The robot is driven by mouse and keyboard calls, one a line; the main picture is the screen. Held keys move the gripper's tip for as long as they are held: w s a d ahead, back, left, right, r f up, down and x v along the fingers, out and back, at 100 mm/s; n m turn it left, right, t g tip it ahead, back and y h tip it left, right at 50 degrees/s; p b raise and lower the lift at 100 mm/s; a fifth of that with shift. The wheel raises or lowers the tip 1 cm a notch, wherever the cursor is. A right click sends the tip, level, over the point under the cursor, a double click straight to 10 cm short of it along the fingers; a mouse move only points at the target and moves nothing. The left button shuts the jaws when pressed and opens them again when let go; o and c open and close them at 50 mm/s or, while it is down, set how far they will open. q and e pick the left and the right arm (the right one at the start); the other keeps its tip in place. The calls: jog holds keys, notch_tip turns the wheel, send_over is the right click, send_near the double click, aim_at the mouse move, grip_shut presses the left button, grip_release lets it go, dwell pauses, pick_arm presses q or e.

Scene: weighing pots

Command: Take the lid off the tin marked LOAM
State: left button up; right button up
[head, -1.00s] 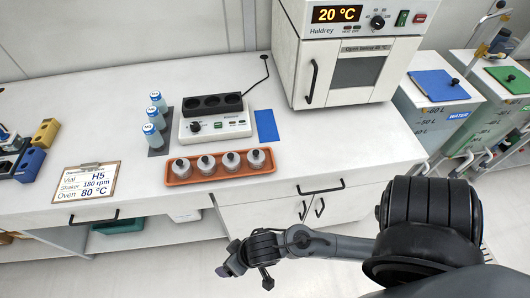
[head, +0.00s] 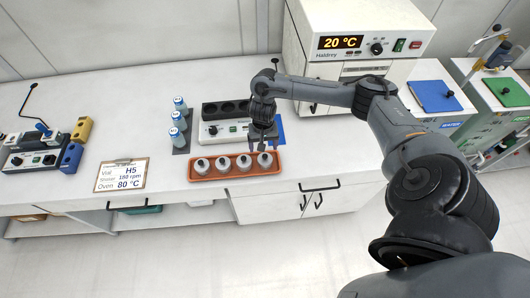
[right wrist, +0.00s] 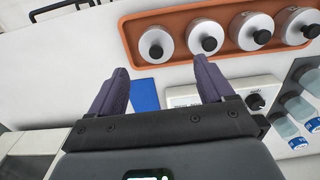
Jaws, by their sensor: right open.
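No label reading LOAM can be made out in either view. Several grey metal tins with black-knobbed lids stand in a row in an orange tray (head: 235,178). The rightmost tin (head: 265,161) in the head view is nearest my right gripper (head: 263,139). In the right wrist view, the leftmost tin (right wrist: 157,44) lies just beyond and between the open fingers of my right gripper (right wrist: 161,64). The fingers are empty and appear apart from the tin. All the lids in view are on. My left gripper is not in view.
Behind the tray stand a white instrument (head: 222,131) with a black block and several blue-capped vials (head: 178,121). A clipboard (head: 121,175) lies left. An oven (head: 345,50) stands at the back right. The bench in front of the clipboard is clear.

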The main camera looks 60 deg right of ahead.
jog(key=shift+w+d+r+b, duration=0.15)
jog(key=shift+d+b, duration=0.15)
jog(key=shift+d, duration=0.35)
jog(key=b, duration=0.2)
send_over(265, 156)
jog(key=f, duration=0.4)
jog(key=shift+w+d+f, duration=0.1)
jog(key=shift+w, duration=0.1)
jog(key=shift+s+f+b, duration=0.2)
jog(key=shift+f+b, duration=0.1)
jog(key=shift+f, duration=2.45)
jog(key=c, duration=0.7)
jog(key=shift+r, duration=0.2)
